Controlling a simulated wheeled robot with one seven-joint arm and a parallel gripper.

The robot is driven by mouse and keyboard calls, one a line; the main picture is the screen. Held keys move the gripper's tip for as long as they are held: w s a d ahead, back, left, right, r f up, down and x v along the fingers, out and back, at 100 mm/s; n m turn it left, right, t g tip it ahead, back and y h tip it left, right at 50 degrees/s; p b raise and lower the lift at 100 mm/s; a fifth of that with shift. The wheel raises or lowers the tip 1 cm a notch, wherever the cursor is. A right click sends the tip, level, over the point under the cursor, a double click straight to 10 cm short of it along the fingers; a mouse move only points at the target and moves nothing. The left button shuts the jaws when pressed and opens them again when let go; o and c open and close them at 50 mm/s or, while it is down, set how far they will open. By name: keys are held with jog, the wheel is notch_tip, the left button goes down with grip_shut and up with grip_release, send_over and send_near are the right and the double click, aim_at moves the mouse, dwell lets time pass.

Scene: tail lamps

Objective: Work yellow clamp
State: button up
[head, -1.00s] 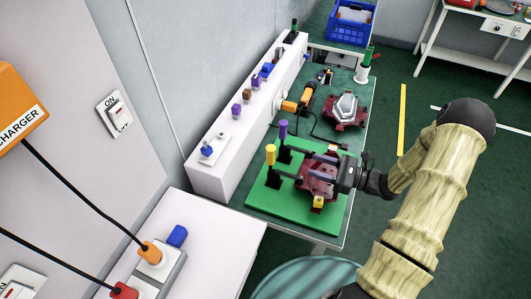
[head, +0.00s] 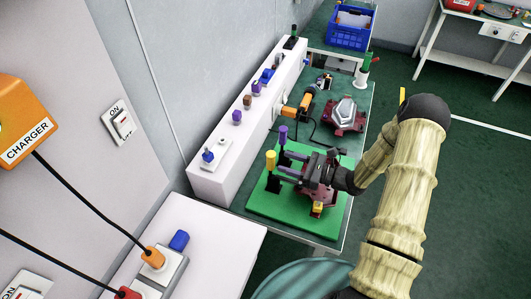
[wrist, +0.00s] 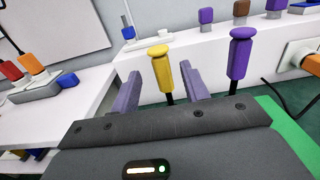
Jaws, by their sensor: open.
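The yellow clamp (head: 270,160) has an upright yellow handle on a dark stem. It stands at the left side of the green board (head: 262,205). A purple-handled clamp (head: 283,135) stands just behind it. My gripper (head: 283,169) is open, and its fingers reach left over the board toward the yellow clamp. In the wrist view the yellow handle (wrist: 161,62) shows beyond the fingers and between them, and the purple handle (wrist: 241,55) is outside to the right. No contact with the yellow handle is clear. A dark red fixture (head: 325,193) is partly hidden under my gripper.
A white ledge (head: 205,180) with several small knobs runs along the wall. A second dark red fixture with a grey lamp part (head: 345,112) sits behind the board. An orange tool (head: 300,107) and cable lie near it. A white table (head: 215,240) is at front left.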

aim_at(271, 166)
jog(key=p+x, duration=0.1)
jog(key=x, duration=0.7)
jog(key=shift+p, duration=0.35)
jog(key=shift+a, duration=0.15)
grip_shut()
